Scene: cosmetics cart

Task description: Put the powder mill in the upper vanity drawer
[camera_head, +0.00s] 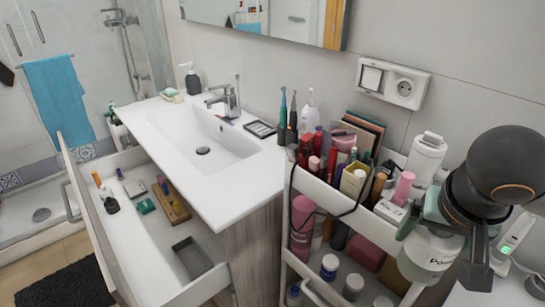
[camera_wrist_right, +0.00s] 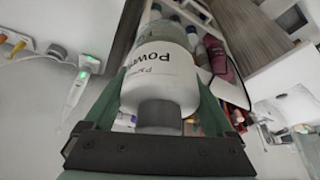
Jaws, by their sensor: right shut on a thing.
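The powder mill (camera_head: 428,252) is a white bottle with "Powder" lettering and a grey end. It also shows in the right wrist view (camera_wrist_right: 160,82), between two green fingers. My right gripper (camera_head: 437,217) is shut on it at the right end of the cart, in front of the cart's side. The upper vanity drawer (camera_head: 130,238) is pulled open at the left, below the sink counter. It holds several small items, a brown tray and a grey box, with bare white floor between them. My left gripper is not in view.
The cart (camera_head: 335,197) is crowded with cosmetics on its top tier and jars below. A white canister (camera_head: 427,155) stands at its back right. The sink counter (camera_head: 237,186) lies between cart and drawer, with a faucet (camera_head: 229,102) at the back.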

